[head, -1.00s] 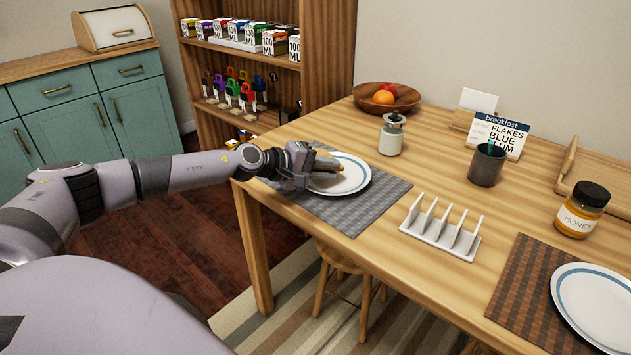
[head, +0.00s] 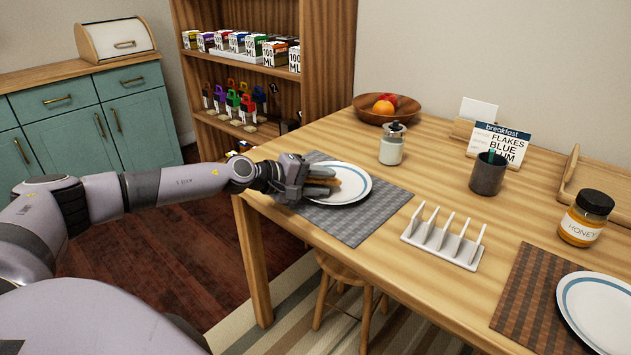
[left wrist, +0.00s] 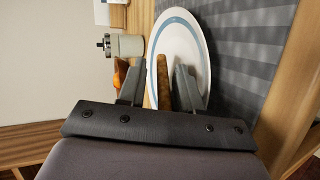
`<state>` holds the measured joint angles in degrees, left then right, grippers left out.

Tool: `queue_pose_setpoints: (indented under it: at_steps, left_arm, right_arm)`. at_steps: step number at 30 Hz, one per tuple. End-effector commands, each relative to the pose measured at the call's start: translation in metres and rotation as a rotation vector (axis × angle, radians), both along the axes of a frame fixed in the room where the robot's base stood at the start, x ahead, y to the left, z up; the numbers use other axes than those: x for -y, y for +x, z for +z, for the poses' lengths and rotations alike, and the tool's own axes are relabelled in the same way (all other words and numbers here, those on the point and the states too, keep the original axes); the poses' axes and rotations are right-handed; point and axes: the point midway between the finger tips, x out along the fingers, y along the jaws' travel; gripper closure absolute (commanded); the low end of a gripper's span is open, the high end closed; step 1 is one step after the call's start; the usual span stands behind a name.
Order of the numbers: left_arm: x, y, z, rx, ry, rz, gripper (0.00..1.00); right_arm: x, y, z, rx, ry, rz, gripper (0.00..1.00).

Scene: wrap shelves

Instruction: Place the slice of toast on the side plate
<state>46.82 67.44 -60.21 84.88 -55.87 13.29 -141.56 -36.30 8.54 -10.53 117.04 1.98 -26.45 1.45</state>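The slice of toast (head: 349,181) is brown and sits over the white side plate (head: 345,198) with the blue ring, on the grey mat. My left gripper (head: 328,181) is over the plate's left part, its fingers on either side of the toast. In the left wrist view, the toast (left wrist: 164,92) shows edge-on between the two fingers (left wrist: 160,88), with a gap on each side, so the gripper looks open. The plate (left wrist: 181,33) is beyond it. Whether the toast rests fully on the plate is hard to tell. My right gripper is not in view.
A white toast rack (head: 442,240) stands right of the grey mat (head: 365,219). A lidded jar (head: 391,150) and a fruit bowl (head: 360,114) are behind the plate. A dark cup (head: 488,176), honey jar (head: 585,220) and second plate (head: 598,311) are to the right.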

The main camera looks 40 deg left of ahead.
Motion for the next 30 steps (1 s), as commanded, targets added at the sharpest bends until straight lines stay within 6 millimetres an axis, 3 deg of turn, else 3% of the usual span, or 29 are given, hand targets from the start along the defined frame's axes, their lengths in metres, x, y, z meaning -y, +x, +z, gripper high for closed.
queue_pose_setpoints:
  at_steps: [15,26,30]
  left_arm:
    - [-0.024,-0.051,0.017,0.0,0.003,0.0,0.66]
    - [-0.025,-0.054,0.023,0.0,0.001,-0.001,0.66]
    - [-0.028,-0.058,0.035,0.001,0.003,0.0,0.66]
  right_arm:
    - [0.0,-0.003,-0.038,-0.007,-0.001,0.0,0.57]
    - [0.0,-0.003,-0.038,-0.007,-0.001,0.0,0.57]
    - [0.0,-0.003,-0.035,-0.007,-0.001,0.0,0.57]
